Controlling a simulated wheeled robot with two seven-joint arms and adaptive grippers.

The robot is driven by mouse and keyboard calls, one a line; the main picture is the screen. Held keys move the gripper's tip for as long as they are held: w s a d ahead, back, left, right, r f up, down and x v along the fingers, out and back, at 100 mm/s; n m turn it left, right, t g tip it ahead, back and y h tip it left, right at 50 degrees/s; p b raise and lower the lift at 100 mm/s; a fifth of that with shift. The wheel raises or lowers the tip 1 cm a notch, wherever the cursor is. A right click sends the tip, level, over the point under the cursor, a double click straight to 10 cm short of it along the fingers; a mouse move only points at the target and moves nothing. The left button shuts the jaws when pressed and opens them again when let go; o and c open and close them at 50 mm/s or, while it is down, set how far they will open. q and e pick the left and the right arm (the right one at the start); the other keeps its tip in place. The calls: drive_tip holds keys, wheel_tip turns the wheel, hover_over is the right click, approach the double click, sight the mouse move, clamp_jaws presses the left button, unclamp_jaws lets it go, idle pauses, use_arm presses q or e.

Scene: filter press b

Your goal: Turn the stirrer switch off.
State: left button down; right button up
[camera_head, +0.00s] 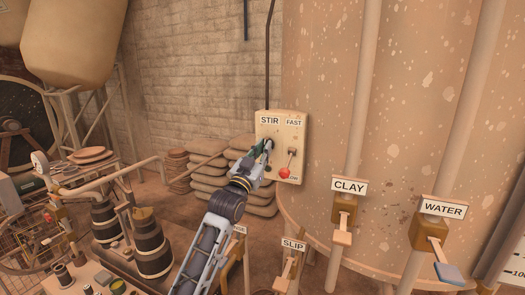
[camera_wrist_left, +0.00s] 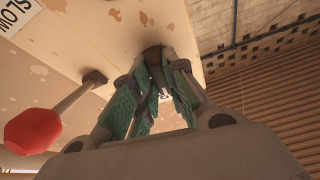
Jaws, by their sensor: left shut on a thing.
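A cream control panel (camera_head: 281,133) is mounted on the large tank, with STIR and FAST labels at its top. My left gripper (camera_head: 264,148) is at the panel's left half, just below the STIR label. In the left wrist view, the green-padded fingers (camera_wrist_left: 156,80) are closed around the dark stirrer switch (camera_wrist_left: 153,54) at the panel face. The fingers hide most of the switch, so its position cannot be read. A lever with a red ball (camera_head: 284,172) is to the right, apart from the gripper; its ball (camera_wrist_left: 33,131) is at the left of the wrist view. My right gripper is not in view.
The SLIP (camera_head: 293,245), CLAY (camera_head: 349,186) and WATER (camera_head: 442,208) signs mark pipes with valve handles at the right. Stacked sacks (camera_head: 209,173) lie behind my left arm. Dark barrels (camera_head: 151,247) and a cluttered bench stand at the lower left.

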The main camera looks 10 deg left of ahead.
use_arm(q)
drive_tip(key=shift+d+n+y, duration=0.1)
drive_tip(key=shift+n+y, duration=0.5)
drive_tip(key=shift+n, duration=0.7)
drive_tip(key=c, duration=1.4)
unclamp_jaws()
drive_tip(key=shift+c, duration=0.2)
drive_tip(key=shift+s, duration=0.15)
drive_tip(key=v, duration=1.1)
drive_tip(key=shift+s+f, duration=0.25)
drive_tip(key=shift+f, duration=0.1)
